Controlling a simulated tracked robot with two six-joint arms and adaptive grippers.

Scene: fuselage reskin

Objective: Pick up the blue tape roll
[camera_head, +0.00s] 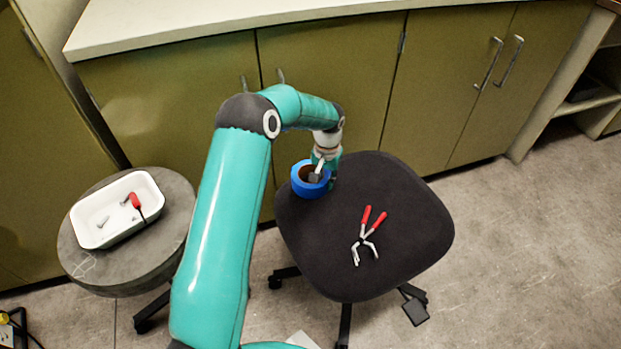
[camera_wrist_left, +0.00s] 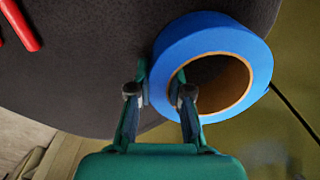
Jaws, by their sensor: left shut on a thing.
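The blue tape roll (camera_head: 299,188) is at the back left edge of the dark chair seat (camera_head: 400,210), with its brown core facing up. My left gripper (camera_head: 318,175) is shut on the roll's wall, one finger inside the core and one outside. In the left wrist view the tape roll (camera_wrist_left: 205,38) lies between and beyond the fingers of the left gripper (camera_wrist_left: 160,95). I cannot tell whether the roll is clear of the seat. My right gripper is not in view.
Red-handled pliers (camera_head: 368,232) lie on the seat, in front of and right of the roll. A round stool (camera_head: 165,245) at left carries a white tray (camera_head: 88,240) with a red-handled tool (camera_head: 136,202). Green cabinets (camera_head: 330,70) stand close behind the chair.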

